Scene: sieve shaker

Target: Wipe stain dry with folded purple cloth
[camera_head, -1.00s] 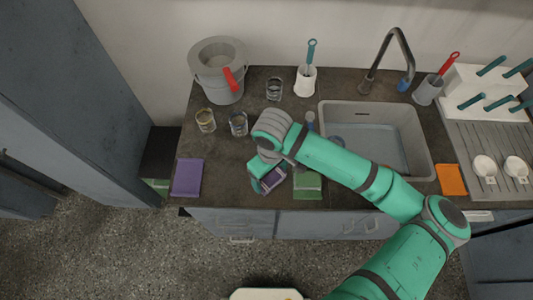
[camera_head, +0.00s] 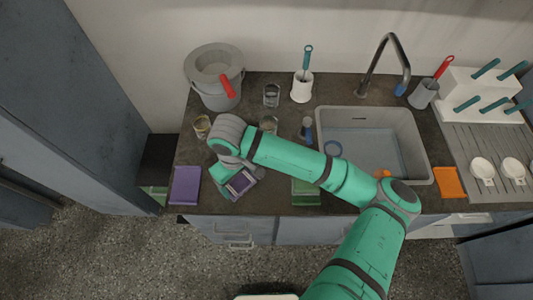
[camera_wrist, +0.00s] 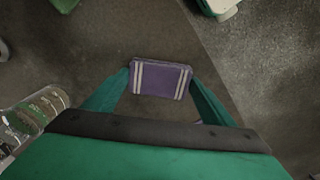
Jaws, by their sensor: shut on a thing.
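My gripper (camera_head: 238,182) is shut on a folded purple cloth with pale stripes (camera_head: 243,183), low over the front part of the dark counter. In the wrist view the cloth (camera_wrist: 160,80) sits between the two teal fingers, its striped face showing. I cannot tell whether the cloth touches the counter. A plain flat purple piece (camera_head: 186,185) lies on the counter to the left of my gripper. No stain can be made out; the counter under the cloth and arm is hidden.
Glasses (camera_head: 202,127) (camera_head: 271,95) (camera_head: 268,124) and a grey bucket (camera_head: 216,78) stand behind my gripper. A green sponge-like block (camera_head: 306,192) lies to the right, before the sink (camera_head: 428,165). An orange cloth (camera_head: 449,182) lies farther right. The counter's front edge is close.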

